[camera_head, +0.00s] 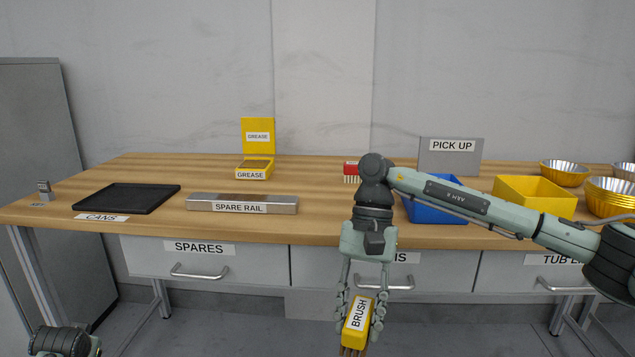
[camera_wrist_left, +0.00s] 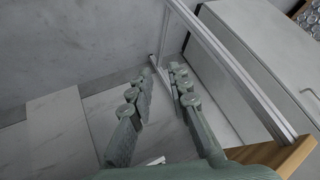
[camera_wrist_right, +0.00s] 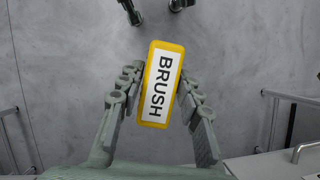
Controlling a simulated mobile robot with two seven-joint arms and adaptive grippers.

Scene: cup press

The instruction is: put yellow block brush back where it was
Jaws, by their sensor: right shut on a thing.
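The yellow block brush (camera_head: 357,320) has a white BRUSH label and bristles at its lower end. My right gripper (camera_head: 360,312) is shut on it and holds it in front of the bench, over the floor. In the right wrist view the brush (camera_wrist_right: 161,84) sits between both fingers (camera_wrist_right: 155,90). My left gripper shows in the left wrist view (camera_wrist_left: 158,95) with its fingers apart and nothing between them. In the head view only a piece of my left arm shows at the bottom left.
The wooden bench (camera_head: 320,215) holds a black tray (camera_head: 125,198), a spare rail (camera_head: 242,204), a yellow grease box (camera_head: 256,165), a red-topped brush (camera_head: 350,172), a blue bin (camera_head: 437,213), a yellow bin (camera_head: 536,196) and metal cups (camera_head: 610,197). Closed drawers (camera_head: 204,262) are below.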

